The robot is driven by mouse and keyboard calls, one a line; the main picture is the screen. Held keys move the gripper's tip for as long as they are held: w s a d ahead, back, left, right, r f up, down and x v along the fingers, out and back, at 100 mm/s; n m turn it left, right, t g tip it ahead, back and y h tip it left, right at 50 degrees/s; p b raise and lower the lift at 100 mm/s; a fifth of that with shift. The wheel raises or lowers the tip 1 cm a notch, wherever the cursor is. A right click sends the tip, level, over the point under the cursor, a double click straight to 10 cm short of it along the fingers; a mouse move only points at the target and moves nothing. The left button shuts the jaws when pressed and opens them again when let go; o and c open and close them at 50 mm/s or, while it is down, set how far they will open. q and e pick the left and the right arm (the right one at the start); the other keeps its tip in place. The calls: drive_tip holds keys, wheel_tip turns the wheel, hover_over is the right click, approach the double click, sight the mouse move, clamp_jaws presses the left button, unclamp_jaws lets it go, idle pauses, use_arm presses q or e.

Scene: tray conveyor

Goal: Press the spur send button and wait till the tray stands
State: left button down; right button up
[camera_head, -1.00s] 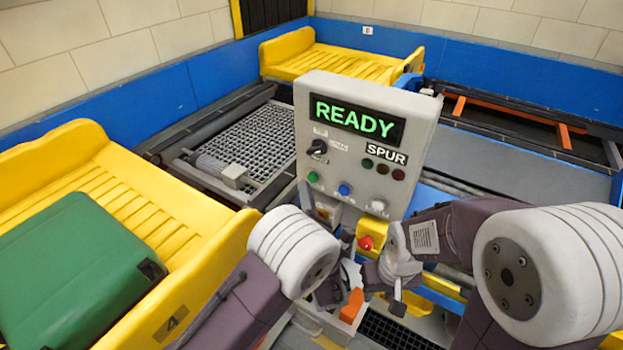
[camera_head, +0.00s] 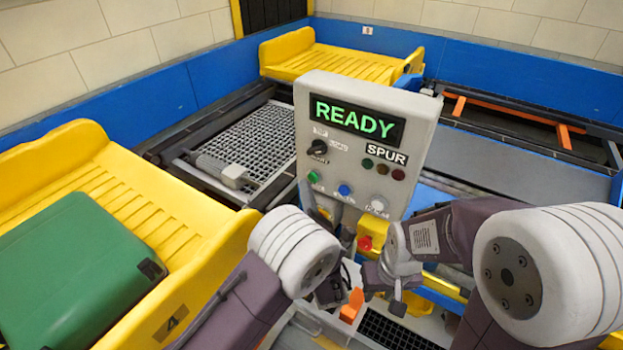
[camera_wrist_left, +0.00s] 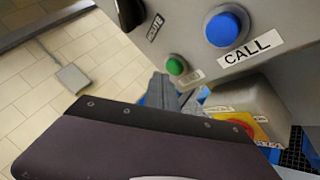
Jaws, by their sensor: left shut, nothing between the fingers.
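A grey control panel (camera_head: 425,110) stands in the middle, its display reading READY in green. It has a selector knob (camera_head: 317,147), a green button (camera_head: 313,176), a blue button (camera_head: 344,190) and a white button (camera_head: 378,205). The blue one is labelled CALL in the left wrist view (camera_wrist_left: 227,25); the other button labels are too small to read. My left gripper (camera_head: 346,222) is shut and empty, just below the buttons; its fingers (camera_wrist_left: 180,97) show below the green button, contact unclear. My right gripper (camera_head: 393,290) is low in front; its jaws are unclear.
A yellow tray (camera_head: 70,145) with a green case (camera_head: 80,270) stands at left. Another yellow tray (camera_head: 340,62) stands empty at the back. A red button on a yellow box (camera_head: 366,242) sits below the panel. Conveyor frames run behind.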

use_arm(q)
drive_tip(key=shift+w+d, duration=0.15)
drive_tip(key=shift+w, duration=0.05)
drive_tip(key=shift+w+d, duration=0.3)
drive_tip(key=shift+w, duration=0.1)
idle(0.8)
drive_tip(key=shift+s+a, duration=0.55)
drive_tip(key=shift+s, duration=0.2)
